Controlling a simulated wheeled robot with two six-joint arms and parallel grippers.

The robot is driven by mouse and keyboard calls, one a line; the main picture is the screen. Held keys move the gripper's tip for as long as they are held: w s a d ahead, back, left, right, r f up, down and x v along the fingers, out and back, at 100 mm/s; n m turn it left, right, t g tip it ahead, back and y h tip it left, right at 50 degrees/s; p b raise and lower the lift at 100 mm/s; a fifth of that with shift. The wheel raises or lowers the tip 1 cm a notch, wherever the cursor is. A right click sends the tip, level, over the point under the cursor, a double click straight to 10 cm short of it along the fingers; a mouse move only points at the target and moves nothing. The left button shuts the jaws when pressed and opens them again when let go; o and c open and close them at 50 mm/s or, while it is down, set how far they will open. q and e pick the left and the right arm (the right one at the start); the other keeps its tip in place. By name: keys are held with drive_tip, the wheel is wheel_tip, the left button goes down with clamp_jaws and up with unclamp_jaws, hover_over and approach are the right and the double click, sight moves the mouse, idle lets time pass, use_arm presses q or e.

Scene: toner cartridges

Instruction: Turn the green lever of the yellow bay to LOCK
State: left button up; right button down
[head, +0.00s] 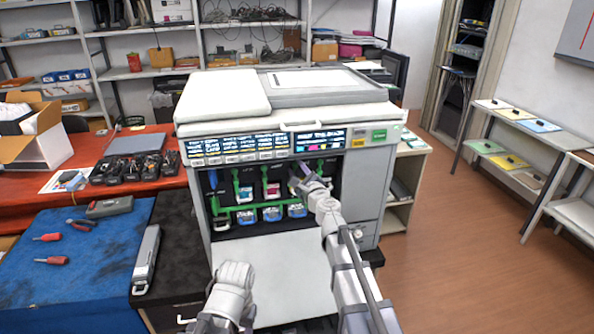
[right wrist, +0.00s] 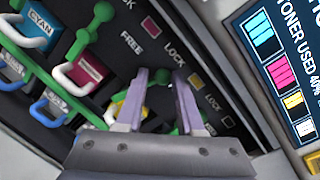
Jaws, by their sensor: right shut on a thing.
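The copier (head: 365,190) has its front open, with a row of toner bays inside. In the right wrist view the yellow bay's cartridge (right wrist: 117,108) shows a white handle, partly behind my left finger. LOCK and FREE are printed on the dark panel above. My right gripper (right wrist: 160,82) is at this lever and shut on it; in the head view the right gripper (head: 298,180) reaches into the bay's right end. My left gripper (head: 234,280) is low in front, its fingers not distinguishable.
The magenta cartridge (right wrist: 82,75) and cyan cartridge (right wrist: 33,30) sit beside the yellow bay with their own green levers. Blue-handled containers (right wrist: 48,105) are below. A display strip (right wrist: 275,70) is close to the right. The lowered white door (head: 275,265) lies below the bays.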

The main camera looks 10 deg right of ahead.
drive_tip(key=shift+a+r+n, duration=0.1)
drive_tip(key=shift+r+n, duration=0.05)
drive_tip(key=shift+n, duration=0.35)
drive_tip(key=shift+a+n+p, duration=0.25)
drive_tip(key=shift+n+p, duration=0.2)
drive_tip(key=shift+n, duration=0.55)
drive_tip(key=shift+s, duration=0.1)
drive_tip(key=c, duration=0.6)
unclamp_jaws()
drive_tip(key=shift+o, duration=0.2)
drive_tip(key=s+d, duration=0.1)
drive_tip(key=s, duration=0.6)
drive_tip(key=shift+s+d, duration=0.2)
drive_tip(key=shift+s, duration=0.05)
